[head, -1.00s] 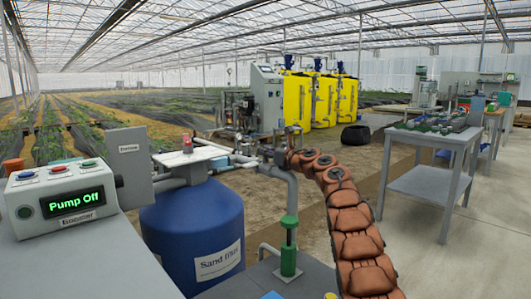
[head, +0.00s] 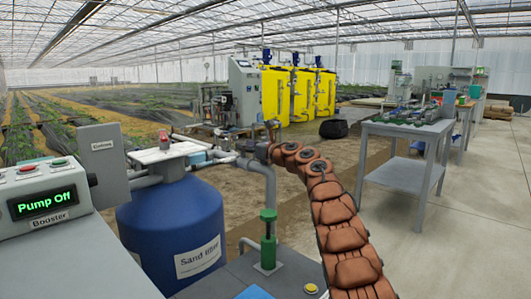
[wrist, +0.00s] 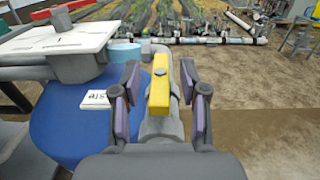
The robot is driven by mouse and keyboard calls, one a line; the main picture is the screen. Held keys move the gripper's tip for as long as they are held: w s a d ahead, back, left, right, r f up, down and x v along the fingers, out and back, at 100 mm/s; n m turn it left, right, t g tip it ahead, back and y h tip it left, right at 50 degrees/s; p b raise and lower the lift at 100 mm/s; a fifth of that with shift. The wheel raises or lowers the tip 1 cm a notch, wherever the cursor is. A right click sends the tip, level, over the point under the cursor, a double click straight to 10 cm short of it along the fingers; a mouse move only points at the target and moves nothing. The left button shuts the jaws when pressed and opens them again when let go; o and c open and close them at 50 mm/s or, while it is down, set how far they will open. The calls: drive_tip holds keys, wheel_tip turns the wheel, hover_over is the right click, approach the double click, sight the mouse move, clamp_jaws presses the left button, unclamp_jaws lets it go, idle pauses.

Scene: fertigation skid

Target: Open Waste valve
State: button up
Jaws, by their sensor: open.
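The waste valve shows in the wrist view as a yellow handle (wrist: 160,88) on a grey pipe fitting. A white tag (wrist: 95,98), partly hidden by a finger, sits to its left; its lettering is only partly readable. My gripper (wrist: 159,73) is open, with one dark finger with a purple pad on each side of the handle. Gaps show between the pads and the handle, so it is not gripped. In the head view my gripper (head: 271,132) is small at the end of my brown-covered arm, by the grey pipes, and the handle cannot be made out there.
The blue sand filter (head: 172,235) stands left of the pipes, with a white control head (head: 165,156) on top. The booster panel (head: 48,195) reads "Pump Off". A green-topped fitting (head: 268,240) stands on the skid. A grey table (head: 405,170) is at right, with open floor around it.

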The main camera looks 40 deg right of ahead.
drive_tip(key=shift+s+d+f, duration=0.15)
drive_tip(key=shift+s+d, duration=0.05)
drive_tip(key=shift+s, duration=0.55)
drive_tip(key=shift+s+d, duration=0.2)
drive_tip(key=shift+s, duration=1)
drive_tip(key=shift+s+d, duration=0.2)
drive_tip(key=shift+s, duration=1)
drive_tip(key=shift+s+d, duration=0.15)
drive_tip(key=shift+s, duration=0.8)
drive_tip(key=shift+s+d, duration=0.1)
drive_tip(key=shift+s, duration=0.85)
